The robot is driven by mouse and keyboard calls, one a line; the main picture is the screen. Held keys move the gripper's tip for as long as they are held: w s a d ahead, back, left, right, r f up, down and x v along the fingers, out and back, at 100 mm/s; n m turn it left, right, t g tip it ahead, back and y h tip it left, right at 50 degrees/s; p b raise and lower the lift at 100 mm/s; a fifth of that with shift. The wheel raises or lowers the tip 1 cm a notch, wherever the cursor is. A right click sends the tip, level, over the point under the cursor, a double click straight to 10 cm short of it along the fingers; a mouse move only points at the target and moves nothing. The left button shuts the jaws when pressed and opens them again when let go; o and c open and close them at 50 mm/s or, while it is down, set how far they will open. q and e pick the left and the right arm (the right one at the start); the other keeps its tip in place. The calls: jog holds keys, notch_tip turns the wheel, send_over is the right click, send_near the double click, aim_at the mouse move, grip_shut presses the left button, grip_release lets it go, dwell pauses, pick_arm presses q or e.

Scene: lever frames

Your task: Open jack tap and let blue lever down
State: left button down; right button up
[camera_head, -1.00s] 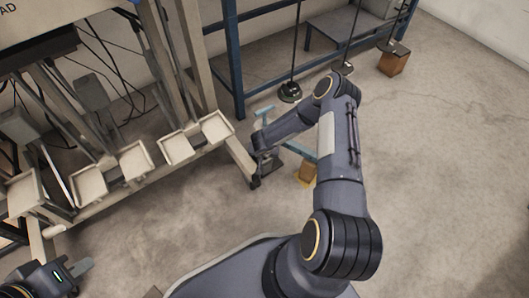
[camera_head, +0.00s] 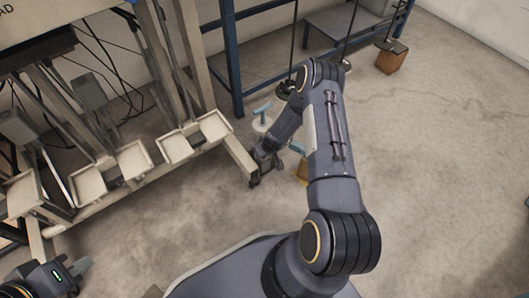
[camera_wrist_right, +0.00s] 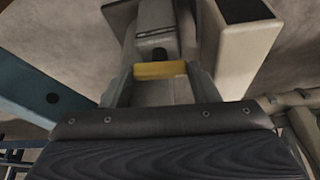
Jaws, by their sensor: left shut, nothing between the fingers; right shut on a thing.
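A blue lever (camera_head: 297,148) runs low by the foot of the frame, mostly hidden behind my right arm. A light-blue T-shaped part (camera_head: 262,108) stands up beside it. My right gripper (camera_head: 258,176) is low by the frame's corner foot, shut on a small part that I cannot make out. The right wrist view shows a yellow strip (camera_wrist_right: 160,70) between grey parts ahead of the hand. I cannot pick out the jack tap in either view. My left gripper (camera_head: 82,265) is shut and empty at the lower left, away from the lever.
A beige frame with several trays (camera_head: 139,161) fills the left. A blue rack (camera_head: 232,60) stands behind. A brown block (camera_head: 391,60) sits at the upper right, and another (camera_head: 302,170) is partly behind my arm. The right wrist view shows a blue beam (camera_wrist_right: 50,98). Floor at right is clear.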

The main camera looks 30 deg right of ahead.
dwell(0.4)
jog(key=o, duration=1)
jog(key=p+v, duration=0.3)
jog(key=v, duration=0.4)
jog(key=shift+s+r, duration=0.25)
jog(key=shift+r, duration=0.1)
